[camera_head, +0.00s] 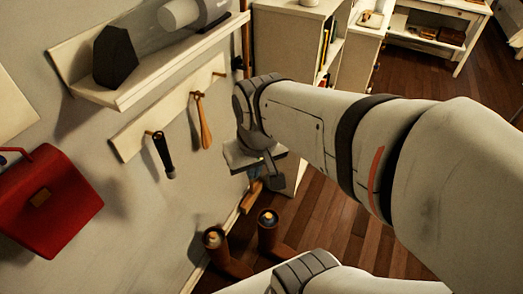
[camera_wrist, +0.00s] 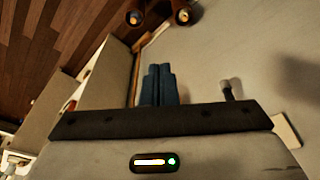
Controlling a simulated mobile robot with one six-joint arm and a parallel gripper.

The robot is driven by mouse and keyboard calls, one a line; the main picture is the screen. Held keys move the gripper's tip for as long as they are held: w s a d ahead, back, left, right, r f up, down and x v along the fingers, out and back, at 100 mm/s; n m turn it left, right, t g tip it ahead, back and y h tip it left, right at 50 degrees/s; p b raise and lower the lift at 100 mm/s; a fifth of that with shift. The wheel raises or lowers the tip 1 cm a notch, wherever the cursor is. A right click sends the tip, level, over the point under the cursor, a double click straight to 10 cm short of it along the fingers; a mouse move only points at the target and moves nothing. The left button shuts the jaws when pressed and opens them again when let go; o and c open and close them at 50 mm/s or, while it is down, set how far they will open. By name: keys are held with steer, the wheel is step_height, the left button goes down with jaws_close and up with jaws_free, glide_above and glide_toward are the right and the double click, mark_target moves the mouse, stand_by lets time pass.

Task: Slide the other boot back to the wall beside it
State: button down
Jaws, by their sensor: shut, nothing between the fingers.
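Two brown boots stand upright on the wooden floor near the wall. The left boot (camera_head: 215,242) is closer to the wall. The right boot (camera_head: 268,222) stands farther out on the floorboards, with a gap between them. Both boots also show at the top edge of the wrist view, one at left (camera_wrist: 133,17) and one at right (camera_wrist: 182,15), partly cut off. My gripper (camera_head: 276,181) is above and behind the boots, apart from them. In the wrist view its dark blue fingers (camera_wrist: 158,84) are together with nothing between them.
A pale cabinet (camera_head: 285,45) stands behind my arm. Wooden floor (camera_head: 325,215) is open right of the boots.

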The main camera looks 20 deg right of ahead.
steer(key=shift+w+d, duration=0.1)
steer(key=shift+w, duration=0.1)
